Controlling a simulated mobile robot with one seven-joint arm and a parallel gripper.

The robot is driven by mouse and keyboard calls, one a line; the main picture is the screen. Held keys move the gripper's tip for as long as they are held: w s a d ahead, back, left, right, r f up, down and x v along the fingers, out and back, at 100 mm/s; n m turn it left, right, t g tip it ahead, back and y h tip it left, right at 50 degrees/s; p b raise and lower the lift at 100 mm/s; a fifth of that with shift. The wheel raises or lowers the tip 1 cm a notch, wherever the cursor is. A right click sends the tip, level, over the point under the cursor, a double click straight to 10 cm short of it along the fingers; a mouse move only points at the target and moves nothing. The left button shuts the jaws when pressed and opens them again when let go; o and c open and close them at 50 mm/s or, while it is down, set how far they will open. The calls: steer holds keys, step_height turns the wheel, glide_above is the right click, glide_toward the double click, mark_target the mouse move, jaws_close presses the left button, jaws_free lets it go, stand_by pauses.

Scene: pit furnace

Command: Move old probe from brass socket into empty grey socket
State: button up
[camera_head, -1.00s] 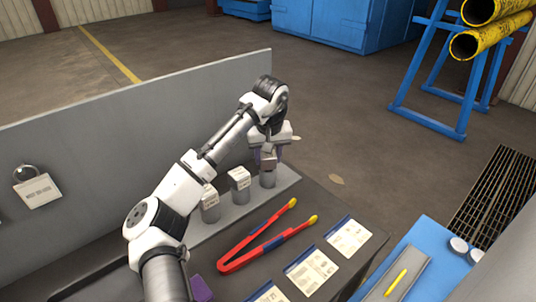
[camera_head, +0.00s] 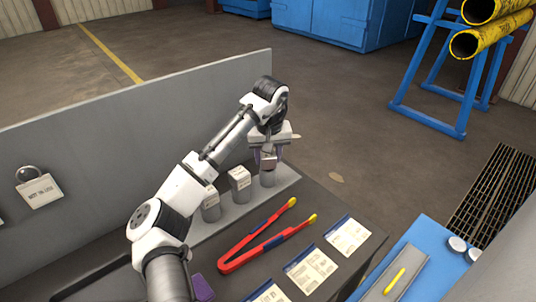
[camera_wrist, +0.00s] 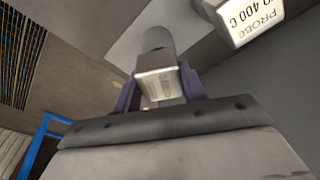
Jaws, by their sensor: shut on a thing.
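My gripper (camera_head: 268,158) is at the far right end of a row of grey cylindrical sockets, its purple fingers shut on a small block-headed probe (camera_wrist: 160,84). The probe's pale label faces the wrist camera. A grey socket (camera_head: 268,180) stands directly below the held probe; it also shows in the wrist view (camera_wrist: 157,38). I cannot tell whether the probe's lower end is inside it. Two other grey sockets (camera_head: 211,211) (camera_head: 240,194) to the left carry labelled probe heads (camera_head: 210,193) (camera_head: 240,177). No brass-coloured socket can be made out.
A grey panel (camera_head: 150,120) stands behind the row. Red tongs (camera_head: 262,243) and several printed cards (camera_head: 311,270) lie on the dark bench in front. A probe labelled 400 C (camera_wrist: 245,18) is close beside the gripper. A blue table (camera_head: 432,262) stands at the right.

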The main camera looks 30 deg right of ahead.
steer(key=shift+f, duration=0.55)
steer(key=o, duration=0.8)
steer(key=shift+r, duration=0.1)
steer(key=r+p, duration=0.1)
steer(key=r, duration=0.1)
steer(key=r+p, duration=0.3)
steer(key=p, duration=0.1)
steer(key=shift+s+a+r, duration=0.15)
steer(key=shift+s+r, duration=0.25)
steer(key=shift+s+r+p, duration=0.2)
steer(key=shift+r+p, duration=0.45)
steer(key=shift+r, duration=0.65)
steer(key=shift+s+a+r, duration=0.15)
steer(key=shift+r, duration=1)
